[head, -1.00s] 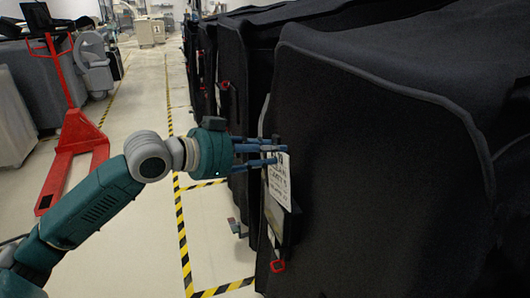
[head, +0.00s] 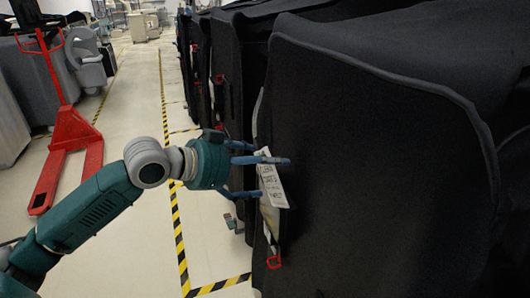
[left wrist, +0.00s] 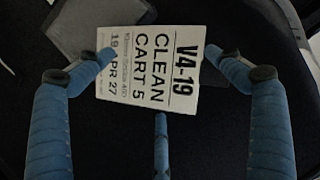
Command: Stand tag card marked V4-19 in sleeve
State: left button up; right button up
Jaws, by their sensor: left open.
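The tag card (left wrist: 150,65) is white with black print. In the left wrist view it reads V4-19, CLEAN CART 5, and lies tilted between my spread fingers. In the head view the card (head: 271,186) is at the near edge of the black covered cart (head: 375,170), leaning, with its top partly behind a finger. The sleeve is hard to make out in the dark below the card, and I cannot tell how far the card sits in it. My left gripper (head: 268,178) is open around the card; its blue fingers also show in the left wrist view (left wrist: 165,70). My right gripper is not in view.
A red ring (head: 274,262) hangs low on the cart's edge. More covered carts (head: 205,75) stand in a row behind. A red pallet jack (head: 70,150) stands at left. The aisle floor with yellow-black tape (head: 180,240) is clear.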

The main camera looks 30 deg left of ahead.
pick_arm(q)
jog(key=shift+s+d+f+g, duration=0.15)
jog(key=shift+d+f, duration=0.05)
jog(key=shift+f, duration=0.3)
jog(key=shift+s+d+f+g, duration=0.1)
jog(key=shift+d+f+g, duration=0.05)
jog(key=shift+f, duration=0.3)
jog(key=shift+d, duration=0.1)
jog(key=shift+o, duration=0.5)
jog(key=shift+s+d+r, duration=0.2)
jog(key=shift+s+r, duration=0.05)
jog(key=shift+a, duration=0.1)
jog(key=shift+s+a+r, duration=0.1)
jog(key=shift+s+a, duration=0.1)
jog(key=shift+s, duration=0.1)
jog(key=shift+c, duration=0.3)
jog(key=v, duration=1.1)
jog(key=shift+a+r, duration=0.35)
jog(key=shift+r, duration=0.15)
jog(key=c, duration=0.6)
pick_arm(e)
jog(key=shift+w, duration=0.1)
pick_arm(q)
jog(key=shift+w, duration=0.1)
